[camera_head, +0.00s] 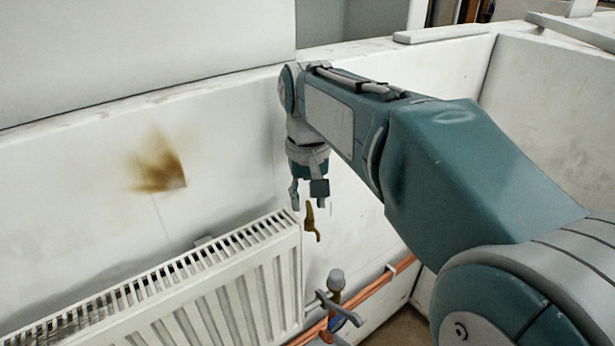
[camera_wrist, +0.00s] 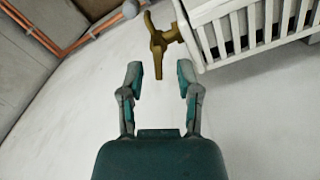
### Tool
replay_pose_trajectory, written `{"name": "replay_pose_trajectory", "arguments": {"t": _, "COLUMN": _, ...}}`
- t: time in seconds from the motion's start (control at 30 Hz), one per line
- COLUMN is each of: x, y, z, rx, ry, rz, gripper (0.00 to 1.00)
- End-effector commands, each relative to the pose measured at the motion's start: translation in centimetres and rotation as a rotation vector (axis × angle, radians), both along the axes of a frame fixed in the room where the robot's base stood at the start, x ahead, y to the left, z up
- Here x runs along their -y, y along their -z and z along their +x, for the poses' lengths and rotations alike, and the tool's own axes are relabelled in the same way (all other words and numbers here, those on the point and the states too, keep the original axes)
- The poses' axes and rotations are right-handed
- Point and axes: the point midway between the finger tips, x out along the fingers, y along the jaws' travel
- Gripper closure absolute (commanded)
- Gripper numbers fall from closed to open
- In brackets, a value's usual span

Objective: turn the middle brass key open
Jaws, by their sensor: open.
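One brass key (camera_head: 311,222) shows just off the right end of the radiator, below my gripper in the head view. The same brass key (camera_wrist: 157,44) is in the upper middle of the wrist view, with its lower tip near the space between my fingertips. My gripper (camera_wrist: 159,72) is open and empty, with its fingers apart on either side of that space. It also shows in the head view (camera_head: 308,192), above the key and pointing down. I cannot see other brass keys, so I cannot tell whether this is the middle one.
A white radiator (camera_head: 190,290) stands at the lower left, and its grille shows in the wrist view (camera_wrist: 235,35). A valve with a grey handle (camera_head: 338,305) sits right of it. Copper pipes (camera_head: 375,287) run along the wall base. A brown stain marks the wall (camera_head: 160,165).

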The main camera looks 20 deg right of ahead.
Motion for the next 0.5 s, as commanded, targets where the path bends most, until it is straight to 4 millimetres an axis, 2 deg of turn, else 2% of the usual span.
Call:
{"name": "replay_pose_trajectory", "arguments": {"t": 0.3, "x": -0.1, "y": -6.5, "z": 0.2, "rx": 0.004, "ry": -0.001, "rz": 0.0, "gripper": 0.56}}
{"name": "replay_pose_trajectory", "arguments": {"t": 0.5, "x": -0.2, "y": -9.6, "z": 0.2, "rx": 0.0, "ry": -0.001, "rz": -0.001, "gripper": 0.56}}
